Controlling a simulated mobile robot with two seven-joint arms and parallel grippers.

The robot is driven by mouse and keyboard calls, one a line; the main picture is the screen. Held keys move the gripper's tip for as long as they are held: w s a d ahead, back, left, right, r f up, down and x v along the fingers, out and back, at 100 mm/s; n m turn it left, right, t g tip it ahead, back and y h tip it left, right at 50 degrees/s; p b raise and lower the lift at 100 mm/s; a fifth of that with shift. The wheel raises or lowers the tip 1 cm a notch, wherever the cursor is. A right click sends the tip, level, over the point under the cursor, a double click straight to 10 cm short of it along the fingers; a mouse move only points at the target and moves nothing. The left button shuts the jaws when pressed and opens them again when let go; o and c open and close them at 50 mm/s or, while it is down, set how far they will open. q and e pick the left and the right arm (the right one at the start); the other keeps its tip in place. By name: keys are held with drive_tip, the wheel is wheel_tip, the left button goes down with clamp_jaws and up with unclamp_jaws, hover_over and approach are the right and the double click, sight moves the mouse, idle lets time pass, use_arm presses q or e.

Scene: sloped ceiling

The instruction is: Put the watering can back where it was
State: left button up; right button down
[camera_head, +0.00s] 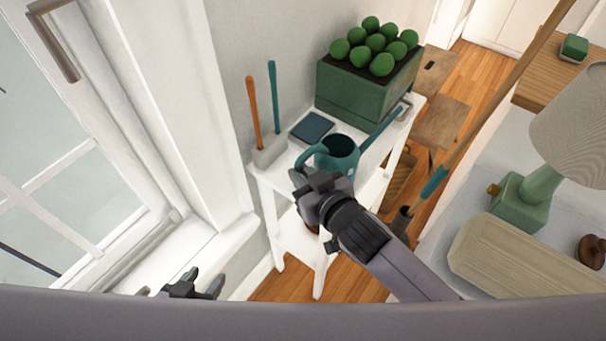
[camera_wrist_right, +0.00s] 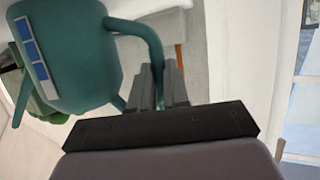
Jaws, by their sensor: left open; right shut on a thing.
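The teal watering can (camera_head: 338,152) is over the white shelf stand (camera_head: 262,183), near its front edge. I cannot tell whether its base touches the top. My right gripper (camera_head: 308,180) is shut on the can's handle, at the near left side of the can. In the right wrist view the can's body (camera_wrist_right: 75,60) fills the upper left, with a blue and white label, and the handle (camera_wrist_right: 150,38) runs down between the fingers (camera_wrist_right: 172,88). My left gripper (camera_head: 195,285) is open and empty, low by the window sill.
A green planter box (camera_head: 345,95) with round plants stands at the back of the stand. A dark blue flat item (camera_head: 312,127) and a holder (camera_head: 270,151) with two handled tools are on the top.

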drive_tip(key=shift+r, duration=0.1)
drive_tip(key=c, duration=1.5)
unclamp_jaws()
drive_tip(key=shift+f, duration=0.2)
drive_tip(key=o, duration=0.4)
drive_tip(key=shift+r, duration=0.2)
drive_tip(key=v, duration=1.2)
drive_tip(key=shift+p, duration=0.3)
drive_tip(key=shift+f, duration=0.1)
